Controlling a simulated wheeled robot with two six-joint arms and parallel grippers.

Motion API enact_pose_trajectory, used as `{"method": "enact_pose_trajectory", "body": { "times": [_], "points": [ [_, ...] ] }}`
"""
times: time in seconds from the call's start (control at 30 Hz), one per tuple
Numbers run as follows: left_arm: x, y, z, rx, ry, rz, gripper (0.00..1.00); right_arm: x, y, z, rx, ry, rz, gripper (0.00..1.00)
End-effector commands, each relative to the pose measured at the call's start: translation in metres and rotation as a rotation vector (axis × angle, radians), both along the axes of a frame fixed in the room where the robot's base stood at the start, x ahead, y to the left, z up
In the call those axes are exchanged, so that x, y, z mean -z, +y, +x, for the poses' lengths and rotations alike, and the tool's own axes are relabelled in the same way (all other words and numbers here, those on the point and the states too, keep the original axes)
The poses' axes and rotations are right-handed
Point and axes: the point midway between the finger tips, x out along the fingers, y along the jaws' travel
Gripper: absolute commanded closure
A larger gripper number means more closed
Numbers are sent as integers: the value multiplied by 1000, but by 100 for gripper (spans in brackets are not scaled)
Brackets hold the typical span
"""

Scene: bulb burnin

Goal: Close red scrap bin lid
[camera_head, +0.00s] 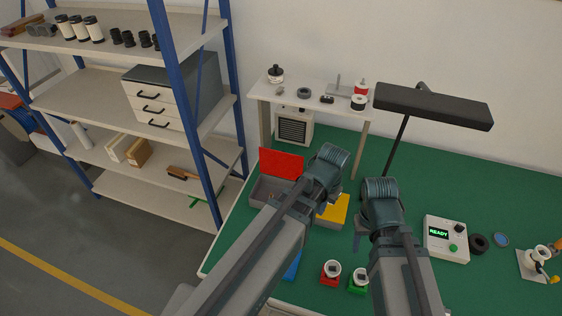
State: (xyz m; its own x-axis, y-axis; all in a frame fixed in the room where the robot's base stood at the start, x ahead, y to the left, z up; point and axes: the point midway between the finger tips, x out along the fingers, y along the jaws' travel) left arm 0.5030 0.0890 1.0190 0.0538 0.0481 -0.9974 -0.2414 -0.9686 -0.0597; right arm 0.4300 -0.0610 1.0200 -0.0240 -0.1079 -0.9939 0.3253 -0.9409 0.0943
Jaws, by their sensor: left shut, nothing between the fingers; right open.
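The red scrap bin lid (281,163) stands raised at the back of a grey bin (262,191) on the left part of the green bench. The bin is open toward me, and its right part is hidden by my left arm. My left gripper (314,194) is at the bin's right side, close to the lid's right edge; its fingers are mostly hidden by the wrist, and it is shut and empty. I cannot tell whether it touches the lid. My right gripper (359,239) is open over the bench, right of a yellow panel (334,211), largely hidden by its wrist.
A black lamp (435,105) overhangs the bench behind my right arm. A tester reading READY (445,238) stands to the right. Red (330,278) and green (357,284) holders sit near the front. A blue-post shelf (212,110) borders the left.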

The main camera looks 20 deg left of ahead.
Motion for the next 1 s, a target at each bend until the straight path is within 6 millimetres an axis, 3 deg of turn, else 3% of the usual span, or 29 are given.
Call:
{"method": "enact_pose_trajectory", "body": {
  "times": [0.03, 0.2, 0.3, 0.4, 0.5, 0.6, 1.0],
  "points": [
    [-18, 20, 41, -46, -35, -20, 100, -18, 0, 0, 1, 0, 0, 45],
    [-46, 97, 127, -159, -163, -68, 100, -42, 0, 0, 3, 0, 1, 45],
    [-59, 140, 162, -211, -227, -82, 100, -52, 0, 0, 4, 0, 1, 45],
    [-68, 174, 183, -250, -273, -88, 100, -58, 0, 0, 5, 0, 1, 45],
    [-73, 194, 193, -270, -301, -90, 100, -60, 0, 0, 6, 0, 1, 45],
    [-74, 202, 197, -278, -313, -90, 100, -60, 0, 0, 6, 0, 1, 45],
    [-59, 202, 200, -277, -312, -90, 100, -45, 0, 0, 3, 0, 1, 45]
  ]
}}
